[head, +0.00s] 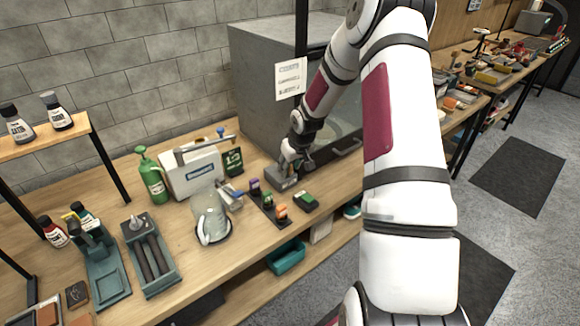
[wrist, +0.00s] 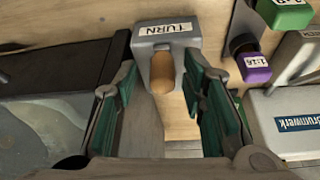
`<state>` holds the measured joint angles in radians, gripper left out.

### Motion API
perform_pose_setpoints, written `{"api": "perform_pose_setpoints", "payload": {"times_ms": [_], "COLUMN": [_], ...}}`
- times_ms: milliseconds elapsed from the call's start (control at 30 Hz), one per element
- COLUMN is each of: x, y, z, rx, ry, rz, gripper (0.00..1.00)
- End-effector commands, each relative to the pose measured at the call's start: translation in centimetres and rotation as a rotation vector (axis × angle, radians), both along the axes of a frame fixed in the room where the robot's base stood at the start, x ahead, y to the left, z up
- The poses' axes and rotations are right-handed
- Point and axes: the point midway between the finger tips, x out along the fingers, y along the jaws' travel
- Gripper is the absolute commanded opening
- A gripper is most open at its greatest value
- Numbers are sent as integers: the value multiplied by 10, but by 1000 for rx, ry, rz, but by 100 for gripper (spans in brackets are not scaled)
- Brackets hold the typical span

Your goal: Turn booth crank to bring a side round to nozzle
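The crank's grey housing, labelled TURN (wrist: 165,32), is at the top centre of the wrist view, with a tan wooden knob (wrist: 162,72) pointing towards me. My gripper (wrist: 161,64) is open. Its green-padded fingers are on either side of the knob, with visible gaps, so it does not grip it. In the head view my gripper (head: 293,160) is low over the crank housing (head: 283,180) on the bench, in front of the grey booth (head: 262,85). My arm hides much of the booth front. The nozzle and shoe inside cannot be made out.
A white Brunnwerk box (head: 193,172), a glass jug (head: 208,212) and a green spray bottle (head: 152,177) stand further left. A second bench (head: 490,80) is at the right.

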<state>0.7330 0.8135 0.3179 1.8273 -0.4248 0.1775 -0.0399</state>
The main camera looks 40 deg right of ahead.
Motion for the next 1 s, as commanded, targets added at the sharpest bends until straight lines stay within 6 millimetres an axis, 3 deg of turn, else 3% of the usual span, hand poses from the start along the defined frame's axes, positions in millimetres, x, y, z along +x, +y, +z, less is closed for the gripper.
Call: {"api": "perform_pose_setpoints", "payload": {"times_ms": [233,367,700,1000], "x": [0,-5,-30,-44], "y": [1,1,3,6], "z": [2,14,76,108], "rx": [0,0,-1,0], "ry": [-1,-2,-3,0], "rz": [0,-1,-3,-1], "gripper": [38,38,38,38]}}
